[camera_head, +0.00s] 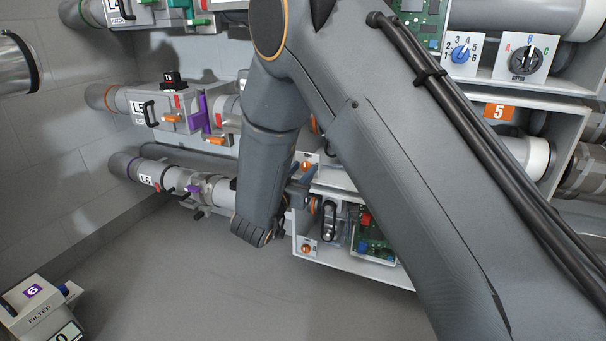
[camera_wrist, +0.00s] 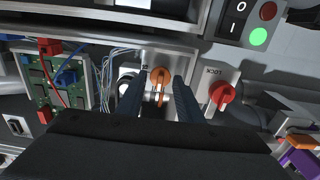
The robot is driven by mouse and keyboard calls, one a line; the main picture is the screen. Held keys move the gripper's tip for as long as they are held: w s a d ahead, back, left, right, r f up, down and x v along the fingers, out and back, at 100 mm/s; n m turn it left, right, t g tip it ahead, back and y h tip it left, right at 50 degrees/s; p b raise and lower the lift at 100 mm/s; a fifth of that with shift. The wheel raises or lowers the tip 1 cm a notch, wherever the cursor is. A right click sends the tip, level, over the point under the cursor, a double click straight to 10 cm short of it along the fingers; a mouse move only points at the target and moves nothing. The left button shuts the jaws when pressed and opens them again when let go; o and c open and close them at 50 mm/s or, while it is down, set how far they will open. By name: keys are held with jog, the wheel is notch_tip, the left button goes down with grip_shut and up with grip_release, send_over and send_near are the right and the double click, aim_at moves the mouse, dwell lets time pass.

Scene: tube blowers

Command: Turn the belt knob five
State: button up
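In the wrist view an orange knob (camera_wrist: 160,76) with a narrow upright handle sits on a light panel. My gripper (camera_wrist: 157,88) is open, with one dark finger on each side of this knob; I cannot tell whether either finger touches it. The lettering beside the knob is mostly hidden by the left finger. In the head view my arm covers much of the panel, and the gripper (camera_head: 306,180) shows only partly at the lower unit's left side. An orange label "5" (camera_head: 499,112) is on the upper unit. No readable label marks a belt knob.
In the wrist view, a red knob (camera_wrist: 222,94) marked LOCK is close right of my gripper. A circuit board (camera_wrist: 55,80) with wires is left. In the head view, a blue numbered knob (camera_head: 460,54) and black lettered knob (camera_head: 523,61) are upper right. The lower-middle floor is clear.

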jog(key=shift+w+d, duration=0.1)
jog(key=shift+w, duration=0.15)
jog(key=c, duration=0.7)
jog(key=shift+c, duration=0.2)
